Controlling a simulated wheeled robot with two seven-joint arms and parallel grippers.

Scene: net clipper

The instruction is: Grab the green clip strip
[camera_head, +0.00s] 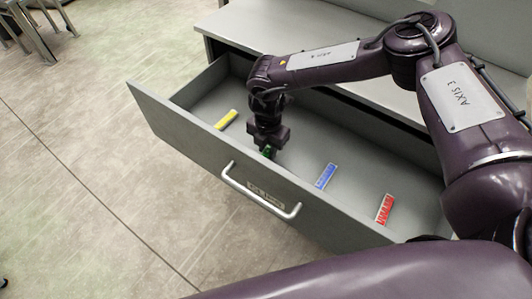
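The green clip strip (267,151) lies in the open grey drawer (160,111), between the yellow and blue strips. Only a small green part of it shows beneath my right gripper (267,146). My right gripper points down into the drawer, right over the green strip. Its fingertips are dark and small, and the strip is mostly hidden, so I cannot tell whether the fingers are closed on it. My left gripper is not in view.
A yellow strip (226,119) lies left of my gripper. A blue strip (325,176) and a red strip (385,209) lie to its right in the drawer. The drawer's front has a metal handle (262,199). Metal legs (33,32) stand at the far left. The tiled floor at left is mostly clear.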

